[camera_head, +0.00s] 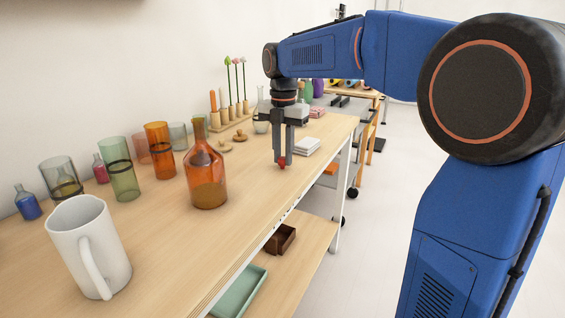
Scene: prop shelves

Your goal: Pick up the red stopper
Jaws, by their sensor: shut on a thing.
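The red stopper (282,163) is small and round, near the right front edge of the wooden shelf top. My gripper (282,156) points straight down and is shut on the red stopper, which shows between and just below the fingertips. I cannot tell whether the stopper still touches the wood. My blue arm reaches in from the right.
An amber bottle (207,182) and a white mug (88,247) stand left of my gripper. Coloured glasses (120,170) line the wall. A lower shelf holds a green tray (240,291) and a brown box (281,239).

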